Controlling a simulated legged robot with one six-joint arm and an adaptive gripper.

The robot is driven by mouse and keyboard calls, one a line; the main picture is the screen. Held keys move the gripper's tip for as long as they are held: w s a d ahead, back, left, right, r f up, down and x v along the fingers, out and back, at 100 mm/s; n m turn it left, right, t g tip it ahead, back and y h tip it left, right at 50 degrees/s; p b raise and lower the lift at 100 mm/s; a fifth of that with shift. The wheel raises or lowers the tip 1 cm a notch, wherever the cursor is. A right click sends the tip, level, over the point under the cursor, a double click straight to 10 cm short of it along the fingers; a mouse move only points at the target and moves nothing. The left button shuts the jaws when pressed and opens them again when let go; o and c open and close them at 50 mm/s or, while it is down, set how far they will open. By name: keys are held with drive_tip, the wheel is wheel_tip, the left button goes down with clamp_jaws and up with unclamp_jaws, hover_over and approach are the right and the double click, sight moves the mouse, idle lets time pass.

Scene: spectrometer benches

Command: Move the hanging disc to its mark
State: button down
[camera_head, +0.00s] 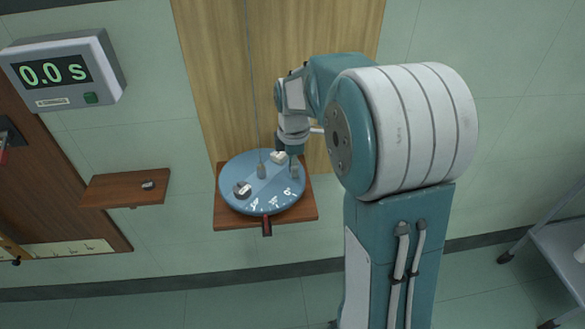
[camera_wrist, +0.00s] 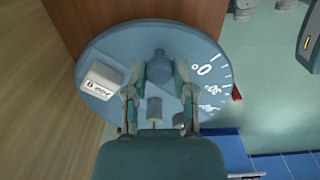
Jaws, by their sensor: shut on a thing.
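A round blue disc (camera_head: 240,170) with white scale marks on its front edge hangs by a thin wire over a brown wooden shelf. In the wrist view the disc (camera_wrist: 120,45) shows a large 0 and smaller figures at its right rim. My gripper (camera_head: 296,162) is over the disc's right side in the head view. In the wrist view my gripper (camera_wrist: 158,75) is shut on a blue-grey knob (camera_wrist: 158,58) near the rim. A red pointer (camera_head: 267,226) projects from the shelf's front edge; it also shows in the wrist view (camera_wrist: 237,93).
White weights (camera_head: 278,157) (camera_head: 242,188) sit on the disc, and a grey post (camera_head: 261,170) stands at its middle. A timer (camera_head: 60,72) reading 0.0 s is on the wall. A small shelf (camera_head: 120,188) is at left, a cart (camera_head: 560,245) at right.

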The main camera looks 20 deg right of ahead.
drive_tip(key=shift+w+d+f+n, duration=0.15)
drive_tip(key=shift+w+d+n, duration=0.1)
drive_tip(key=shift+w+n, duration=0.75)
drive_tip(key=shift+s+n, duration=0.1)
drive_tip(key=shift+n, duration=0.3)
drive_tip(key=shift+c, duration=2.2)
unclamp_jaws()
wheel_tip(320, 180, up, 12)
